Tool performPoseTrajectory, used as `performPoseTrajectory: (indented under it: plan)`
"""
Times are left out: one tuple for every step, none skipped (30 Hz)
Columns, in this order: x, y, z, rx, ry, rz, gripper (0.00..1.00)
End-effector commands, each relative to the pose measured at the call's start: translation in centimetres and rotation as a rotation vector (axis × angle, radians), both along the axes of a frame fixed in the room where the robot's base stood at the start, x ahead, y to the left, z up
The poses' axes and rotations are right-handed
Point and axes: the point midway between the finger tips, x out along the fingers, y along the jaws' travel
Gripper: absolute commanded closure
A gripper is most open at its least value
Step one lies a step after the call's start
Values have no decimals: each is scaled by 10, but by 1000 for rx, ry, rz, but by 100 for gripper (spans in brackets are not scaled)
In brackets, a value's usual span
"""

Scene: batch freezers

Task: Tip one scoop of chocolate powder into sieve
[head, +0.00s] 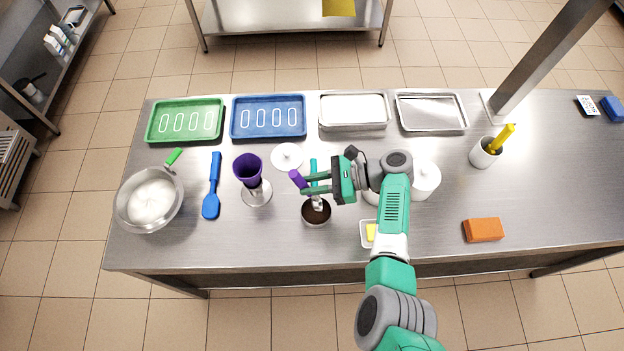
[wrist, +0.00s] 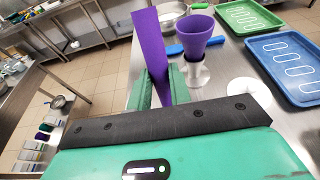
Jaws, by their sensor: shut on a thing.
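My gripper (head: 308,184) is shut on the purple handle of a scoop (head: 296,178). In the wrist view the purple handle (wrist: 150,50) rises between my green fingers (wrist: 161,85). The scoop's metal end shows below the fingers, at the mouth of a round tub of dark brown powder (head: 313,219). I cannot tell how much powder is in the scoop. A sieve with a green handle (head: 173,157) rests at a wide steel bowl (head: 123,207) at the far left; its mesh over the pale inside is hard to make out.
A white lid (head: 287,156) lies behind the tub. Green (head: 186,119) and blue (head: 268,117) trays line the back. An orange block (head: 483,230) lies right.

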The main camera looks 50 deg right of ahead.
Motion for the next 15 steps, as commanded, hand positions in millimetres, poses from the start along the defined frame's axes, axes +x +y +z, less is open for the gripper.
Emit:
performPoseTrajectory:
  plan:
    - [2,3,1,-14,14,3,100]
    - [3,4,1,-27,25,3,100]
    - [6,7,1,-51,48,3,100]
    - [8,10,1,-72,67,4,100]
    - [11,13,0,-95,92,4,100]
    - [15,17,-1,-130,123,5,100]
    - [18,20,-3,-156,148,6,100]
    - [21,22,-5,-183,174,5,100]
    - [25,27,-7,-218,206,5,100]
    - [27,29,-9,-243,233,5,100]
    - [30,33,-10,-269,257,5,100]
    - [34,36,-17,-304,291,5,100]
    - [36,38,-21,-328,317,5,100]
    - [38,40,-23,-355,340,3,100]
    - [42,43,-28,-389,375,4,100]
